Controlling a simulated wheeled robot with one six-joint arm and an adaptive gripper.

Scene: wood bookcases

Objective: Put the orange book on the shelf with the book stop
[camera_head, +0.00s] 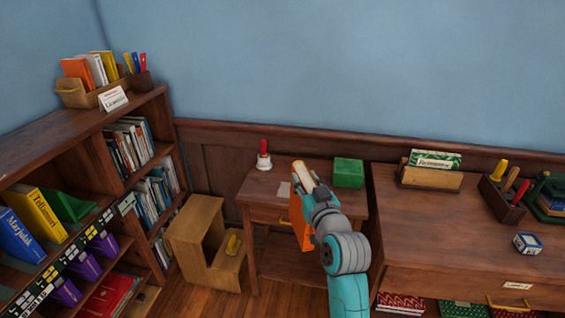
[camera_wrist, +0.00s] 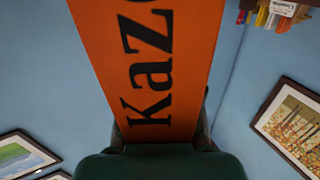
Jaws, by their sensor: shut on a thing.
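My gripper (camera_head: 318,204) is shut on the orange book (camera_head: 300,236), held upright above the small wooden table, with its pale page edge up. In the wrist view the orange book (camera_wrist: 150,60) fills the upper middle, with large black letters on it; dark gripper parts (camera_wrist: 160,138) sit at its lower end. The bookcase at left has a shelf (camera_head: 88,217) with a blue book (camera_head: 20,236), a yellow book (camera_head: 38,213) and a green wedge-like piece (camera_head: 67,205), which looks like the book stop. My gripper is well to the right of this shelf.
A wooden step stool (camera_head: 196,228) stands between bookcase and small table (camera_head: 262,190). A bell (camera_head: 263,158) and green box (camera_head: 348,172) are on that table. A desk (camera_head: 425,222) stands at right.

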